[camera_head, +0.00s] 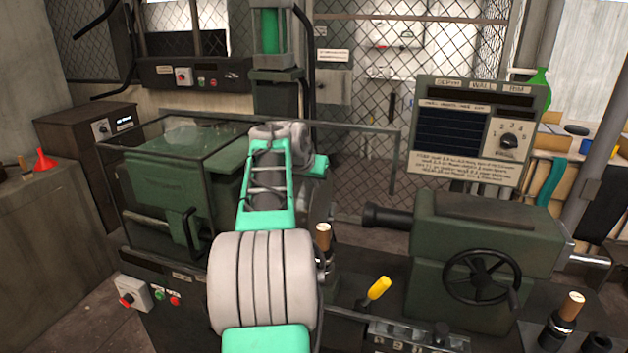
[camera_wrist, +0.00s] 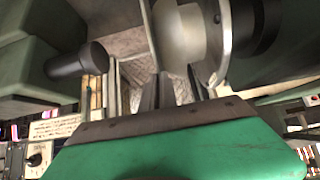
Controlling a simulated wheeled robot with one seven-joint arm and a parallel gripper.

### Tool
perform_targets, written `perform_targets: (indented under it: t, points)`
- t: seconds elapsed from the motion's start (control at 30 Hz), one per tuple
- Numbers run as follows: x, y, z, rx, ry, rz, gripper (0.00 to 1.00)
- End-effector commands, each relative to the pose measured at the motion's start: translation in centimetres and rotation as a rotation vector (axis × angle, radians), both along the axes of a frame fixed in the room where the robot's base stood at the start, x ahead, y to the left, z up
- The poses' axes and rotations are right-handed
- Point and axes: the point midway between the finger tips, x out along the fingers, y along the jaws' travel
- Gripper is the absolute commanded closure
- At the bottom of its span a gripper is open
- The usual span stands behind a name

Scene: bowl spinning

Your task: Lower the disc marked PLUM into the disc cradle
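In the wrist view, my gripper (camera_wrist: 168,84) reaches away from its green palm with dark, narrow fingers. A pale, rounded piece (camera_wrist: 180,35) lies beyond the fingertips, beside a metal ring (camera_wrist: 222,45). I cannot tell whether the fingers touch this piece or how far apart they stand. No PLUM marking is readable, so I cannot say whether this is the named disc. In the head view, my arm covers the middle of the machine and my fingers are hidden. I cannot make out the disc cradle in either view.
A green lathe end with a handwheel (camera_head: 482,277) stands right of my arm, its dark quill (camera_head: 388,216) pointing left. A glazed guard box (camera_head: 165,185) is at left. A yellow-handled tool (camera_head: 379,288) and a wooden-handled tool (camera_head: 571,306) stand in front. A console (camera_head: 465,135) rises behind.

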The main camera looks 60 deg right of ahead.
Motion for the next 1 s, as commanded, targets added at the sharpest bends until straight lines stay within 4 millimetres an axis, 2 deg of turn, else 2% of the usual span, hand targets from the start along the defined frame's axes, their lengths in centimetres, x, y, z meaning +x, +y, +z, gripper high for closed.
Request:
perform_targets:
  t: [0.03,0.37,0.67,1.0]
  points:
    - [0.0,0.0,0.1,-0.003,-0.002,0.0,1.0]
    - [0.0,0.0,0.1,-0.001,0.0,0.0,0.72]
    - [0.0,0.3,0.3,-0.001,-0.001,0.001,0.72]
    - [-0.6,4.6,4.9,-0.002,-0.001,0.001,0.72]
